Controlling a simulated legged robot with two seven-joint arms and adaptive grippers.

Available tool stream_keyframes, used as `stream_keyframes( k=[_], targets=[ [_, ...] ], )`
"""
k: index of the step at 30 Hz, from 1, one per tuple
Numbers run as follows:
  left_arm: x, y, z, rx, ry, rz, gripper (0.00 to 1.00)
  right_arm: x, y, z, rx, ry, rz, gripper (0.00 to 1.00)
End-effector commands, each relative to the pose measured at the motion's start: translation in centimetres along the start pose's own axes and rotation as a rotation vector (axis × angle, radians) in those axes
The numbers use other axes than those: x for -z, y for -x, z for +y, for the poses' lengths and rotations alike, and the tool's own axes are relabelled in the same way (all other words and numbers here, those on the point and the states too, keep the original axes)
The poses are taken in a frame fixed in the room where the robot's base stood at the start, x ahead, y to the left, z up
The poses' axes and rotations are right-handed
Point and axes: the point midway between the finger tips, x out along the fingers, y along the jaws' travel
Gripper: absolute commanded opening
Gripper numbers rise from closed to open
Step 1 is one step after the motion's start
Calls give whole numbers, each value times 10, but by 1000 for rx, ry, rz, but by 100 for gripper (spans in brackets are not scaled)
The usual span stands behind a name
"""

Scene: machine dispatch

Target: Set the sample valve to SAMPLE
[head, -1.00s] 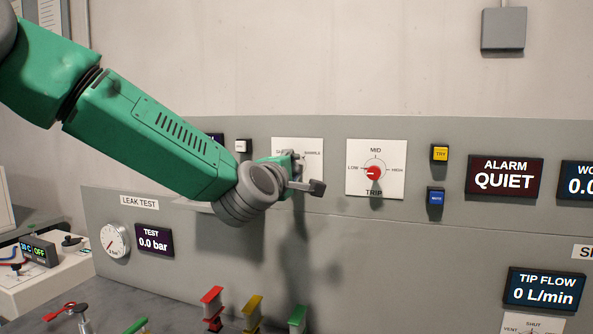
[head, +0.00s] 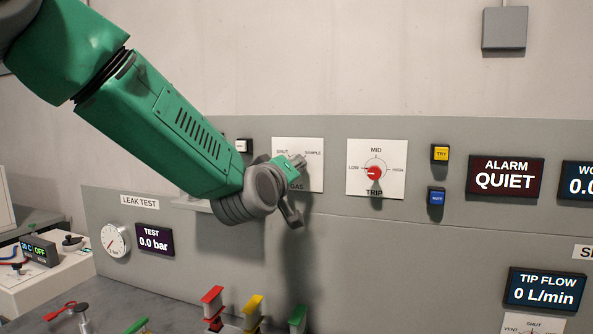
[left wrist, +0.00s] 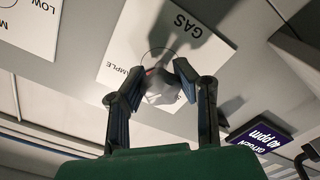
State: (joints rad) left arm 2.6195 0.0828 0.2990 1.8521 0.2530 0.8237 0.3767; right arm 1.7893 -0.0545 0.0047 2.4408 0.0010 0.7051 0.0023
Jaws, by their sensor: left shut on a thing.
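The sample valve's white plate (head: 313,182) is on the grey panel in the head view, with SHUT at upper left, SAMPLE at upper right and GAS below. The plate is turned around in the left wrist view (left wrist: 120,45), where GAS and part of SAMPLE can be read. My left gripper (head: 294,188) is in front of the plate and covers its middle. In the left wrist view the two fingers of the left gripper (left wrist: 145,84) are shut on the pale valve knob (left wrist: 160,92). A small red mark shows on the knob's edge near the SAMPLE lettering. The knob's exact setting is partly hidden.
The TRIP dial (head: 395,183) with a red knob is just right of the valve plate. A yellow button (head: 440,153) and a blue button (head: 436,197) are further right. Red, yellow and green handles (head: 253,309) stand below on the bench.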

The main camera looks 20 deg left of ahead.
Motion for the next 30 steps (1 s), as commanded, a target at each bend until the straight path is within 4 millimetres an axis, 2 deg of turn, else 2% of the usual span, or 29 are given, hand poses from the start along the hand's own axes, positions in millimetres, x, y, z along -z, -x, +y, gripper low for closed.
stream_keyframes(
  k=[9, 26, 27, 29, 30],
  targets=[
    [0, 0, -3, 6, -129, -2, 0, 0, 1, 0, 0, 0, 0, 40],
    [2, 0, 0, 2, -156, 4, 0, 0, 1, 0, 0, 0, 0, 40],
    [2, 0, 0, 1, -156, 4, 32, 0, 1, 0, 0, 0, 0, 40],
    [2, 0, 1, 1, -156, 4, 50, 0, 1, 0, 0, 0, 0, 40],
    [1, 0, 1, 0, -156, 4, 50, 0, 1, 0, 0, 0, 0, 40]
  ],
)
